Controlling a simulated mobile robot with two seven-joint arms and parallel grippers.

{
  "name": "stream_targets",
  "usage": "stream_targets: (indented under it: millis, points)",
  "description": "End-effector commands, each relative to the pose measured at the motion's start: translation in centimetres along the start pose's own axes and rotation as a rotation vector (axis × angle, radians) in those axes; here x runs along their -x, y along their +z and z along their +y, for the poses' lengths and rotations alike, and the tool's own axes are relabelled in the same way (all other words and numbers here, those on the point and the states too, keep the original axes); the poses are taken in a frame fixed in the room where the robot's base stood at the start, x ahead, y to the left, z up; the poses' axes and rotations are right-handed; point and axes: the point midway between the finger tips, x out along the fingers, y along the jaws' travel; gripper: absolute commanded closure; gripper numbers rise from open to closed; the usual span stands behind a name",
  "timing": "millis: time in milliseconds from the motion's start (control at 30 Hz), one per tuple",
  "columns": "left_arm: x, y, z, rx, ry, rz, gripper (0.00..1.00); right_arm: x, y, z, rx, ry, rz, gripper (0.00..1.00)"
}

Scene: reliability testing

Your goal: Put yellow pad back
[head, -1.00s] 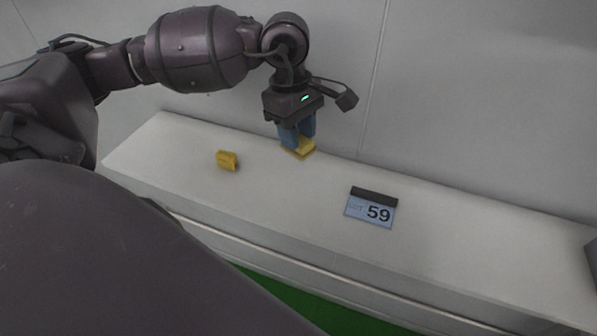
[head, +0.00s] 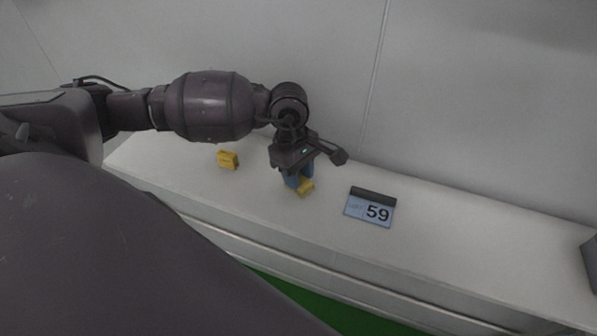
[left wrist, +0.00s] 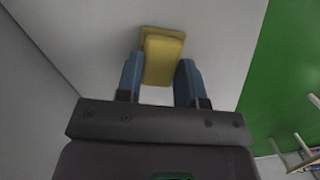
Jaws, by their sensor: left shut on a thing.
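The yellow pad (head: 306,188) is between the blue fingers of my left gripper (head: 299,181), over the white shelf (head: 250,193). My left gripper is shut on it. In the left wrist view the yellow pad (left wrist: 162,58) sticks out past the fingertips of my left gripper (left wrist: 160,80). Whether the pad touches the shelf is hard to tell. A second yellow piece (head: 228,159) lies on the shelf to the left, apart from the gripper. My right gripper is not in view.
A sign reading 59 (head: 370,207) with a dark top stands on the shelf to the right of the gripper. A grey wall (head: 470,100) rises behind the shelf. The shelf is bare between the sign and a dark grey object (head: 590,262) at the right edge.

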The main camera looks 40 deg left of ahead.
Motion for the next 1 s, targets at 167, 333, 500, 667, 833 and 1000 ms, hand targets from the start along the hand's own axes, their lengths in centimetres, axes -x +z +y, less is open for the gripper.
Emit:
stream_targets:
  millis: [167, 333, 500, 667, 833, 1000]
  points:
    - [-0.1, 0.0, 0.0, 0.000, 0.000, 0.000, 0.91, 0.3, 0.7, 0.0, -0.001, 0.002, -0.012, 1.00]
    - [0.0, 0.0, 0.0, 0.000, 0.000, 0.000, 0.42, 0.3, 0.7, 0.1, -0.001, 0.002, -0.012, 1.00]
    - [0.0, 0.0, 0.0, 0.000, 0.000, 0.000, 0.40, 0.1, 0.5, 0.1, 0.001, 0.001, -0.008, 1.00]
    - [0.1, 0.0, 0.0, 0.000, 0.000, 0.000, 0.40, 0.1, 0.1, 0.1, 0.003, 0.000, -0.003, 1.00]
    - [1.6, 0.0, 0.1, -0.002, 0.004, 0.000, 0.40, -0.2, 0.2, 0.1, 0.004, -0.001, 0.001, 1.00]
    - [4.8, 0.0, 0.1, -0.001, 0.005, 0.002, 0.40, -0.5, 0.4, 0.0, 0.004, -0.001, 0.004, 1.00]
